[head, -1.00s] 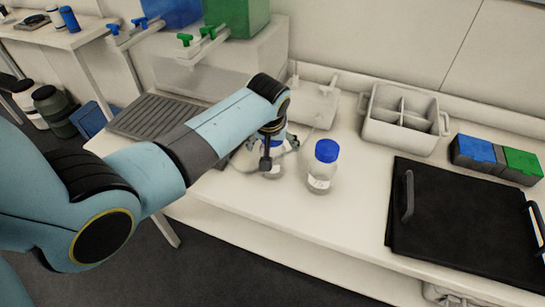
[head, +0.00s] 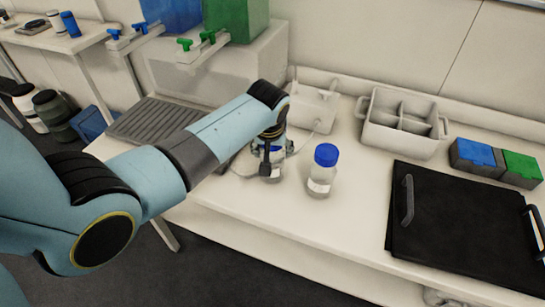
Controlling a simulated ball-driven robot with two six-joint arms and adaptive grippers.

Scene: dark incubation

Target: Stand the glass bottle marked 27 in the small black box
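My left gripper (head: 276,156) points down over a clear glass bottle (head: 271,175) on the white bench, with a finger on either side of it. The gripper hides most of this bottle's top. Whether the fingers touch it cannot be told. A second clear glass bottle (head: 321,180) with a blue cap and white label stands upright just right of it. No number is readable on either label. A large flat black thing with two handles (head: 455,222) lies at the right; I cannot tell whether it is a box or a lid. My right gripper is not in view.
A white divided caddy (head: 400,144) stands at the back, with blue (head: 475,152) and green (head: 521,166) topped boxes to its right. A white device (head: 314,105) with a cable sits behind the bottles. A grey ribbed tray (head: 155,119) lies left. The bench front right of the bottles is clear.

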